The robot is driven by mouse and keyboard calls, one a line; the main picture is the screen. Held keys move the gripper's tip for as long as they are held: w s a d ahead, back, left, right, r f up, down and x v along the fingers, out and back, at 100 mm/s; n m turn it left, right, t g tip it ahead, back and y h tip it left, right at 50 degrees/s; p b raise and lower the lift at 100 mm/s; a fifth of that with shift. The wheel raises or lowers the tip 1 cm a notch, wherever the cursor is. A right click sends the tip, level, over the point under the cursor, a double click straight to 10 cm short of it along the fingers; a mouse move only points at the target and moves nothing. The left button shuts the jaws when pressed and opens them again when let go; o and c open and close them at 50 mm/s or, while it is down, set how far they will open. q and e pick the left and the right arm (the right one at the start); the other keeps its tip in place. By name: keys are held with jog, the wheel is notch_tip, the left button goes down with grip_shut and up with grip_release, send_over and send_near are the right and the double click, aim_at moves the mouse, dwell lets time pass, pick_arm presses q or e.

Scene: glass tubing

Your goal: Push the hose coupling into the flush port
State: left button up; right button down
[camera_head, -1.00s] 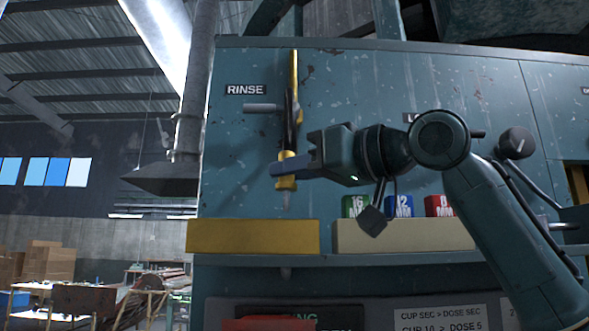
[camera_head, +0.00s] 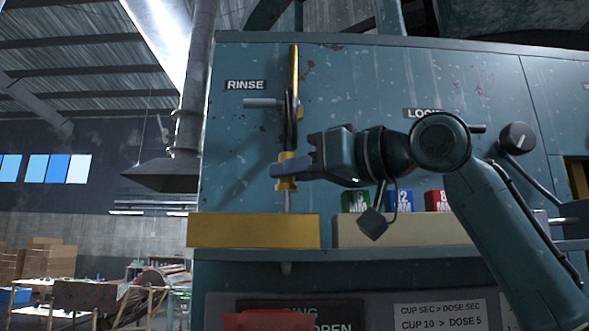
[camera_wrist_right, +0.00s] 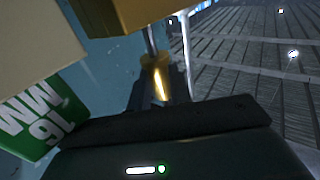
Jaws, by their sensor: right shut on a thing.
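The hose coupling (camera_head: 287,183) is a yellow collar with a thin grey nozzle below it, upright in front of the teal panel. A dark hose (camera_head: 291,125) rises from it. My right gripper (camera_head: 285,172) is shut on the coupling from the right. The nozzle runs down to the top edge of the yellow block (camera_head: 253,231). In the right wrist view the coupling (camera_wrist_right: 154,62) shows between my fingers, its nozzle meeting the yellow block (camera_wrist_right: 130,12). The flush port's opening is hidden, so I cannot tell whether the nozzle is inside it. My left gripper is out of view.
A beige block (camera_head: 400,233) stands right of the yellow one, with green, blue and red boxes (camera_head: 400,201) behind. A grey handle (camera_head: 262,103) sits below the RINSE label (camera_head: 246,85). A dark knob (camera_head: 517,138) is right of my arm. The space left of the panel is open.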

pick_arm(q)
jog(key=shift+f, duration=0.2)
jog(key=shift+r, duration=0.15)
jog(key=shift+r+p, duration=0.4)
jog(key=shift+p, duration=0.05)
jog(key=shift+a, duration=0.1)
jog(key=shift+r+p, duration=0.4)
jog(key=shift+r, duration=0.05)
dwell(0.8)
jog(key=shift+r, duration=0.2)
dwell(0.5)
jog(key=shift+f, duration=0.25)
dwell(0.3)
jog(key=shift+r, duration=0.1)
